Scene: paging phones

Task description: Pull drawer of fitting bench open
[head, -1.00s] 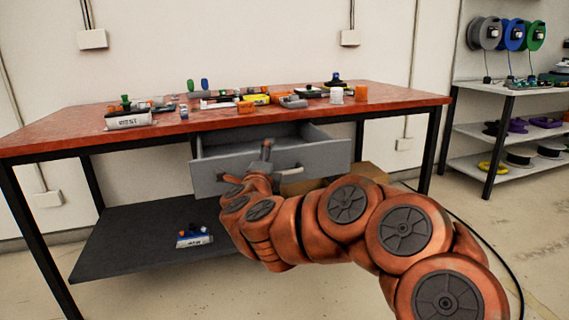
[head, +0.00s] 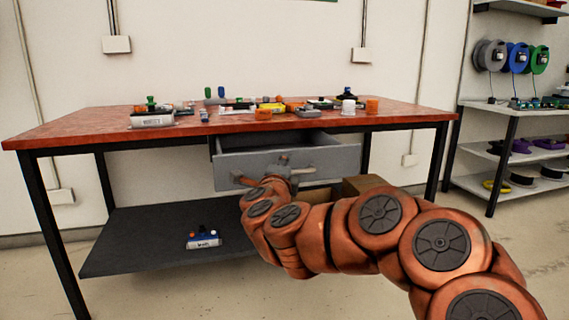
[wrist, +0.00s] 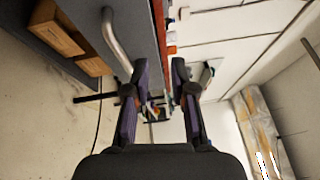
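The fitting bench (head: 80,126) has a red top and black legs. Its grey drawer (head: 335,160) is pulled out, with its inside showing. The drawer's bar handle (head: 304,169) is partly hidden by my gripper (head: 284,163), which is in front of the drawer face. In the wrist view the silver handle (wrist: 115,42) lies to the left of my gripper's fingers, not between them.
Small parts and a white labelled bin (head: 152,119) stand on the bench top. Another small bin (head: 203,240) sits on the dark lower shelf (head: 130,240). A cardboard box (head: 364,184) is behind my arm. A spool rack (head: 510,107) stands at right.

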